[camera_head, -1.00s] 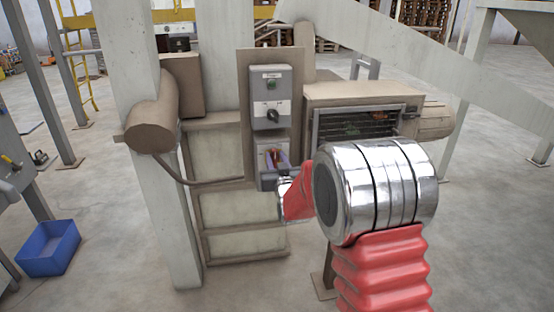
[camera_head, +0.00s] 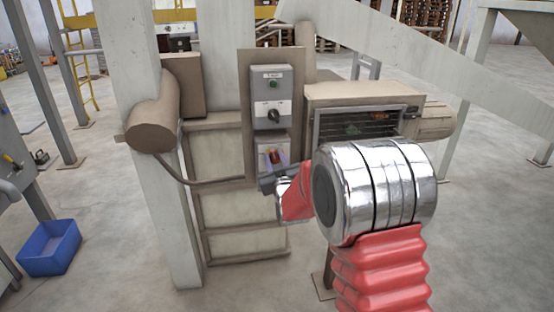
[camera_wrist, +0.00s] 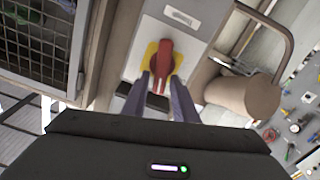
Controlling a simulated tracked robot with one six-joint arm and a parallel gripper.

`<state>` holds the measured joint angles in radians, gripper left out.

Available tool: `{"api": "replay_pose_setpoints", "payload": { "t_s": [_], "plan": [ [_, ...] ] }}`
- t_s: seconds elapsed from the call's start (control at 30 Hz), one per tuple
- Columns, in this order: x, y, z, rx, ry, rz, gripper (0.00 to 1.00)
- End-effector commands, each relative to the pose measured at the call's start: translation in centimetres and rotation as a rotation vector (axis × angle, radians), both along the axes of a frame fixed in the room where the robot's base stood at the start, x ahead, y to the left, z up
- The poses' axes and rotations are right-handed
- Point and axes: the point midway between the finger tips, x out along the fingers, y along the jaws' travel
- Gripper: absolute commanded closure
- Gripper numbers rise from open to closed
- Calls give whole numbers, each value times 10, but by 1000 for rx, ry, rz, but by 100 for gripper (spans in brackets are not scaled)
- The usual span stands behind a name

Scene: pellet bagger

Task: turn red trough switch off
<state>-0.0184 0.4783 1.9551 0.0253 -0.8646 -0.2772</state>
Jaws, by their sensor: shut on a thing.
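The red trough switch (camera_wrist: 160,62) is a red rotary handle on a yellow plate (camera_wrist: 151,54), set in a grey switch box (camera_wrist: 197,42) with a small label. It also shows small in the head view (camera_head: 274,155), below the upper control box. My gripper (camera_wrist: 161,84) is shut on the red handle, with one bluish finger on each side of it. In the wrist view the handle lies roughly in line with the fingers. My gripper's fingers partly hide the switch and its lower box in the head view.
Above the switch is a grey control box (camera_head: 271,97) with a green button and a black knob. A beige housing with a grille (camera_head: 362,92) stands close on the right. A bent pipe (camera_head: 215,184) and a post (camera_head: 160,220) are on the left. A blue bin (camera_head: 50,248) sits on the floor.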

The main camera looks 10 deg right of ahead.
Motion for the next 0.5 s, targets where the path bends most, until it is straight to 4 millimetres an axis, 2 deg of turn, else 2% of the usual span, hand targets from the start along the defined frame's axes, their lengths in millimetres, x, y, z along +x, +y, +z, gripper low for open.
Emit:
{"api": "replay_pose_setpoints", "payload": {
  "t_s": [0.5],
  "plan": [
    [-1,9,-9,-481,9,0,96]
  ]
}}
